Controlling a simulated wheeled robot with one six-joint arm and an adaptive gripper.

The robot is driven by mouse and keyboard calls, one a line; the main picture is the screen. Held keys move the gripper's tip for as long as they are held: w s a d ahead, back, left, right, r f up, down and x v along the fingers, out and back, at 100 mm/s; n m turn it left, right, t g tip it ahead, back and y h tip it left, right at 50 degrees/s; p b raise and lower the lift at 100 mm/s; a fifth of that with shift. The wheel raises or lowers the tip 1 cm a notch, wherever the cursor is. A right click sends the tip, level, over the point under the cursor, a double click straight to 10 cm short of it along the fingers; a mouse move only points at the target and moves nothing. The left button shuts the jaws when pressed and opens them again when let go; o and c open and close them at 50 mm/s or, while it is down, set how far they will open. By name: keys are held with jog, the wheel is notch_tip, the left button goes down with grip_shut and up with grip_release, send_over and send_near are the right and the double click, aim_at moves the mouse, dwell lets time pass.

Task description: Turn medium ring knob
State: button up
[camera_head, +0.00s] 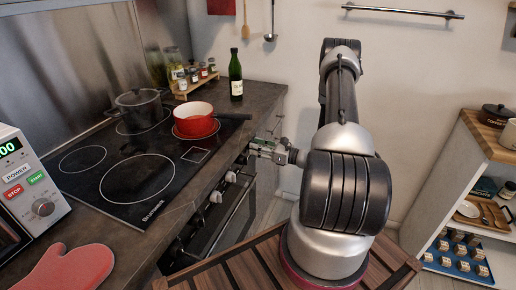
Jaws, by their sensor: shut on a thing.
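The stove knobs sit in a row on the oven front below the counter edge. One pale knob (215,197) and a second pale knob (231,176) show clearly. My gripper (258,149) is at the far end of this row, close against the oven front. It is shut on what appears to be a knob, which the fingers hide. I cannot read any marking that tells which ring the knob belongs to. The black cooktop (95,195) shows two bare rings at the front and left. A red pan (195,121) and a grey pot (140,112) stand on the others.
The red pan's black handle reaches over the counter near my gripper. A green bottle (236,77) and a spice rack (194,83) stand behind. A microwave (37,200) and a red mitt (68,268) are at the left. A shelf unit (450,190) stands at the right.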

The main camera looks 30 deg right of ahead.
jog(key=shift+m, duration=1.2)
jog(key=o, duration=1)
jog(key=v, duration=1.2)
jog(key=shift+d+r, duration=0.1)
jog(key=shift+r, duration=0.05)
